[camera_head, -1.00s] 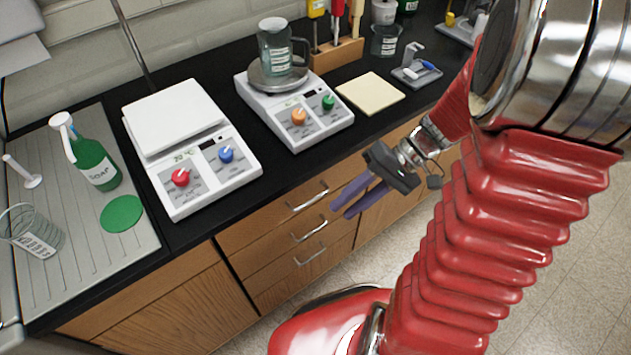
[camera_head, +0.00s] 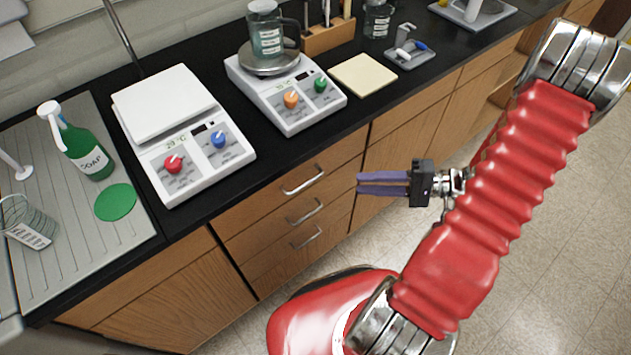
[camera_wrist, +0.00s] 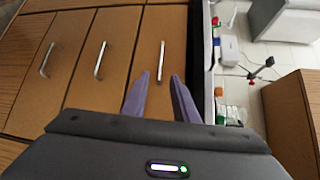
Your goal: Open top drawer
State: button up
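The top drawer (camera_head: 275,190) is the uppermost of three wooden drawers under the black worktop, and it is closed. Its silver bar handle (camera_head: 302,180) also shows in the wrist view (camera_wrist: 160,62), between and beyond my fingertips. My gripper (camera_head: 359,184) has two purple fingers pointing left toward the drawer front, to the right of the handle and apart from it. In the wrist view my gripper (camera_wrist: 160,78) is open, with a clear gap between the fingers and nothing held.
The middle handle (camera_head: 305,211) and bottom handle (camera_head: 306,237) sit below. The black worktop (camera_head: 225,178) overhangs the drawers and carries two scales, a white one (camera_head: 185,160) and one with a glass jug (camera_head: 285,95). Open floor (camera_head: 560,230) lies at the right.

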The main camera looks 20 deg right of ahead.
jog(key=shift+a, duration=0.1)
jog(key=x, duration=1.3)
jog(key=shift+a, duration=0.3)
jog(key=shift+w+f, duration=0.1)
jog(key=shift+w, duration=0.05)
grip_shut()
jog(key=shift+d+f, duration=0.1)
dwell(1.2)
